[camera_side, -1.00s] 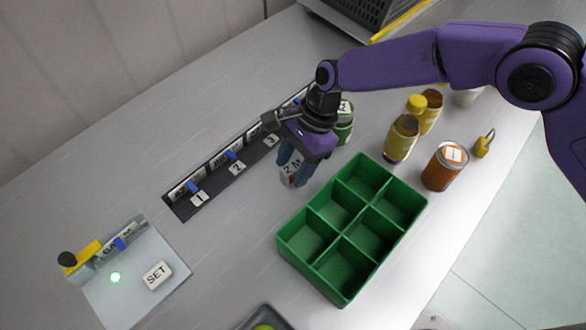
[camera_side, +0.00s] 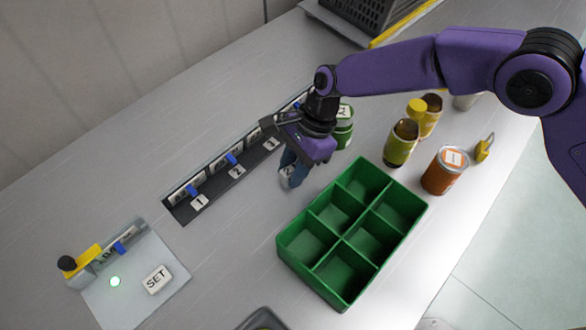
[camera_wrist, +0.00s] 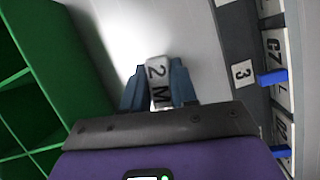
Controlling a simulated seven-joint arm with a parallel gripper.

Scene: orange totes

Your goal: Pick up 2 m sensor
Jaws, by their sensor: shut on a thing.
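The 2 m sensor is a small pale block marked "2 M" (camera_wrist: 157,82). It sits between the blue-grey fingers of my gripper (camera_wrist: 158,84) in the wrist view. In the side view my gripper (camera_side: 290,172) points down over the grey table between the green divided box and the black numbered strip. The block (camera_side: 288,173) is mostly hidden by the fingers there. My gripper is shut on it. I cannot tell from these views how far it is above the table.
The green box (camera_side: 290,262) with empty compartments stands right of my gripper. The numbered strip (camera_side: 178,212) with blue clips lies to the left. Jars, an orange can (camera_side: 440,178) and a padlock (camera_side: 485,150) stand at right. A SET block (camera_side: 157,280) lies on a plate at lower left.

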